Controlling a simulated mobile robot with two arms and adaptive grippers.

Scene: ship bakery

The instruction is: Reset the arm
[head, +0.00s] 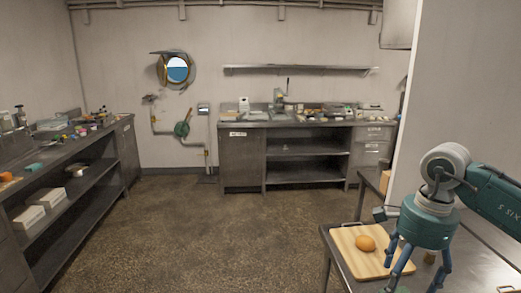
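My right arm comes in from the right side of the head view. Its teal gripper (417,272) points down over the metal table (485,262) at the lower right. Its blue fingers are spread apart, with nothing seen between them. A round orange-brown bun (365,243) lies on a wooden cutting board (347,236) on this table, just left of the gripper and apart from it. The gripper covers part of the board's right side. My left gripper is not in view.
A cluttered counter with shelves (72,165) runs along the left wall, with white boxes (28,217) on its shelf. A steel workbench (241,160) stands at the back wall under a wall shelf (297,69). A white wall (465,90) rises at the right. The middle floor is clear.

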